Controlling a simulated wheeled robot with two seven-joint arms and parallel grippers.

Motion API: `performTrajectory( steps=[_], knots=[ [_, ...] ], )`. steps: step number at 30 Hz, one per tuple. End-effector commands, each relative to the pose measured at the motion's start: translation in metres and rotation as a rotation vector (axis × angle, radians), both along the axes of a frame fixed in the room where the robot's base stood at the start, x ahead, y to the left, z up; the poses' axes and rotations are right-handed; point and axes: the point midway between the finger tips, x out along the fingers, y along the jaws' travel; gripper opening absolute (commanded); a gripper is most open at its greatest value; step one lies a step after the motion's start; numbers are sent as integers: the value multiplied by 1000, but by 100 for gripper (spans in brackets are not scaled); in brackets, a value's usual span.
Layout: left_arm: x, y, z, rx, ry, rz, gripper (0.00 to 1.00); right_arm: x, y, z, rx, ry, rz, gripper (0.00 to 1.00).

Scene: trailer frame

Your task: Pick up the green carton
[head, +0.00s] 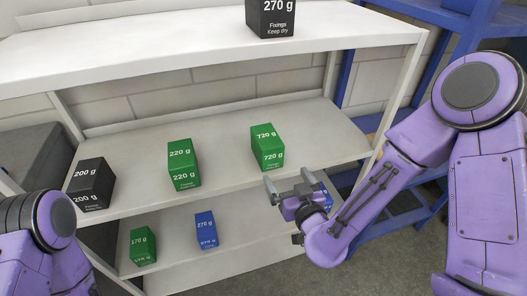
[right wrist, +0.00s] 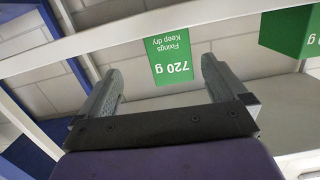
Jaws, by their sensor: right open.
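A green carton marked 720 g (head: 268,146) stands upright on the middle shelf. In the right wrist view the same carton (right wrist: 171,50) appears upside down, beyond and between my fingers. A second green carton marked 220 g (head: 183,164) stands to its left, and shows partly in the right wrist view (right wrist: 290,32). A smaller green carton (head: 143,246) stands on the lower shelf. My right gripper (head: 289,180) is open and empty, in front of and below the 720 g carton, apart from it. My left gripper is out of view.
A black 200 g carton (head: 91,184) stands at the middle shelf's left end. A black 270 g carton (head: 270,18) is on the top shelf. A blue carton (head: 206,230) is on the lower shelf; another blue one is mostly hidden behind my right gripper. The shelf (head: 225,172) is bare between the upper green cartons.

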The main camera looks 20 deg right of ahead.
Motion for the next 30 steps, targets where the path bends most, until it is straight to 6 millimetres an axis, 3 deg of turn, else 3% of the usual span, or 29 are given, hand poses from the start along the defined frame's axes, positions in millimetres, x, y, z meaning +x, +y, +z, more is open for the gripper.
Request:
performTrajectory(
  steps=[1,4,7,21,29,30],
  knots=[
    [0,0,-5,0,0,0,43,7,4,22,-12,-78,7,99],
    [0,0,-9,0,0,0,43,20,8,42,-32,-148,12,99],
    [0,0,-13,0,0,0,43,40,8,43,-35,-151,9,99],
    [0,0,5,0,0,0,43,110,15,39,-38,-143,10,99],
    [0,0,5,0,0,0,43,115,16,38,-38,-141,12,99],
    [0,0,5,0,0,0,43,114,16,38,-38,-141,12,89]
  ],
)
